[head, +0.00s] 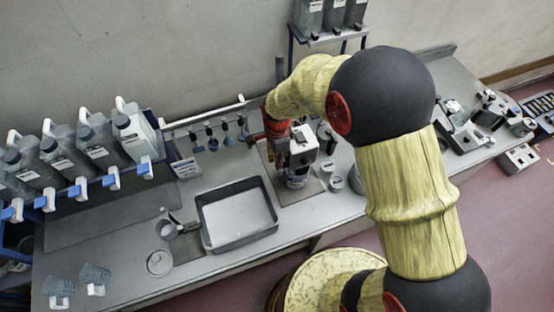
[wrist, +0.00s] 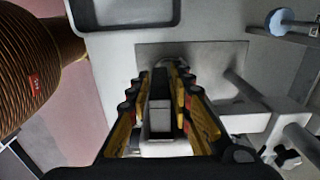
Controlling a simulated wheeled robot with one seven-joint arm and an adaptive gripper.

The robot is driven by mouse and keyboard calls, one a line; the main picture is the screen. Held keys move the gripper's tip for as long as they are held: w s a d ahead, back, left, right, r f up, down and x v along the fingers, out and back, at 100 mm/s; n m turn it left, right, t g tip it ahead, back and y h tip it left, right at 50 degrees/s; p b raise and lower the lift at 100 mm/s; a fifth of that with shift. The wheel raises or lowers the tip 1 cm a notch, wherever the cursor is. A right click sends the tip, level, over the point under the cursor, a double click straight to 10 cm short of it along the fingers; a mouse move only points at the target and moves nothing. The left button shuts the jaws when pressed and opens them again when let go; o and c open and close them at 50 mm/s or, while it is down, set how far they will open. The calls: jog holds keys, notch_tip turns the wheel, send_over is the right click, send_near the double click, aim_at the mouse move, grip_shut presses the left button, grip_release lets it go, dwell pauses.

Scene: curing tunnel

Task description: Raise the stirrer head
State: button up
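The stirrer (head: 301,150) stands on a grey base plate near the wall, a boxy white-and-grey head above a small metal vessel (head: 296,181). My gripper (head: 272,130) reaches it from the upper left; my arm hides part of that area. In the wrist view my gripper (wrist: 163,78) has its yellow-and-black fingers apart. A grey block, seemingly part of the stirrer head (wrist: 160,115), lies between them. Contact on both sides is not clear. The stirrer's lower parts are largely hidden by the fingers in that view.
A grey tray (head: 204,222) lies left of the stirrer; its edge shows in the wrist view (wrist: 125,27). Several jugs (head: 134,130) stand on a rack at the left. Small cups (head: 336,183) stand close right of the stirrer. Hanging tools (head: 212,142) line the wall.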

grip_shut()
jog(key=shift+r, duration=0.1)
dwell(0.4)
notch_tip(320, 180, up, 14)
jog(key=p, duration=0.5)
jog(key=shift+w, duration=0.2)
jog(key=shift+o, duration=0.4)
grip_release()
jog(key=o, duration=0.4)
jog(key=shift+s, duration=0.15)
jog(key=shift+c, duration=0.2)
